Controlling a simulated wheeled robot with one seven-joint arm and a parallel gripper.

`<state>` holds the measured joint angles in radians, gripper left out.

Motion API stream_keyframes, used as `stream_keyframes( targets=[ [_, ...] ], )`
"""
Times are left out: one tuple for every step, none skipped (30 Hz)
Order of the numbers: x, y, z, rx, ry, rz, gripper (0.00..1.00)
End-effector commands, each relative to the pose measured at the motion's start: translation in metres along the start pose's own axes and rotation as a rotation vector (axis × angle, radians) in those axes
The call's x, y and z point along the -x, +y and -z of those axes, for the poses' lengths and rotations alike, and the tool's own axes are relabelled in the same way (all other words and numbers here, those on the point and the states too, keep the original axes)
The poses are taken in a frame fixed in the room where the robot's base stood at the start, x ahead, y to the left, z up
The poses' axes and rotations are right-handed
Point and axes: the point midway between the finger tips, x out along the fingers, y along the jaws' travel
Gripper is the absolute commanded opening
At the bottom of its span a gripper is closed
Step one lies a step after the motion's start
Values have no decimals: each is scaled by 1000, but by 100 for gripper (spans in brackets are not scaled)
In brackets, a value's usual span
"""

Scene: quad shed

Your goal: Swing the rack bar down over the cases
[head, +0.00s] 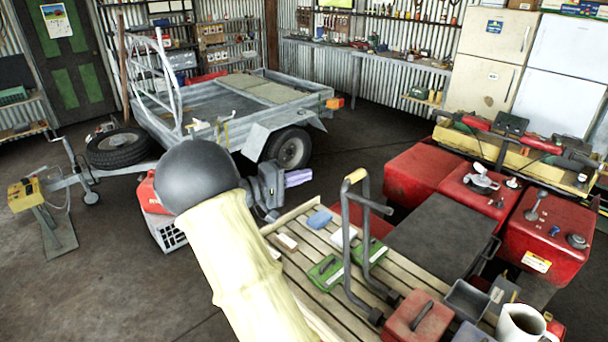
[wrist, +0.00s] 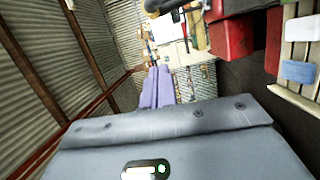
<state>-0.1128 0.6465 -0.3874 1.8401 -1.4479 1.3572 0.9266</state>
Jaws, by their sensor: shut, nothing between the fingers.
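The rack bar (head: 347,245) is a dark grey bent bar with a yellow grip (head: 355,176) at its top. It stands raised above the slatted rack (head: 285,262), its feet near the right part of the slats. Two green cases (head: 325,272) (head: 362,249) lie on the slats beside and behind the bar's legs. My gripper (head: 298,178) has purple fingers and is to the left of the yellow grip, apart from it. In the wrist view the fingers (wrist: 156,88) are together and empty.
Small blocks lie on the slats, one a blue block (head: 319,220). A red case (head: 417,315), a grey tray (head: 466,300) and a mug (head: 521,323) crowd the front right. Red tanks (head: 423,172) stand behind. A trailer (head: 220,100) is at the back left; floor left is open.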

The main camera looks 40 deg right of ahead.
Motion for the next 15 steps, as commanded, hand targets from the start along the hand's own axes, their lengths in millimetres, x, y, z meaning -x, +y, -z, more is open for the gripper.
stream_keyframes(
  targets=[
    [-9, 4, -1, 3, -4, 0, 0],
    [-15, 4, -1, 3, -5, 0, 0],
    [-22, 4, -1, 3, -4, -1, 0],
    [-27, 4, -1, 4, -5, 0, 0],
    [-32, 4, -1, 4, -5, 1, 0],
    [-40, 5, -1, 3, -4, 0, 0],
    [-45, 4, -1, 4, -5, 0, 0],
    [-50, 4, -1, 4, -5, 0, 0],
    [-58, 4, -1, 4, -5, 1, 0],
    [-62, 5, -1, 3, -4, 0, 0],
    [-68, 5, -1, 3, -5, 0, 0],
    [-75, 5, -1, 4, -5, 0, 0],
    [-80, 5, -1, 3, -4, 1, 0],
    [-80, 5, -6, 4, -3, 2, 0],
    [-80, 5, -12, 5, -2, 2, 0]
  ],
)
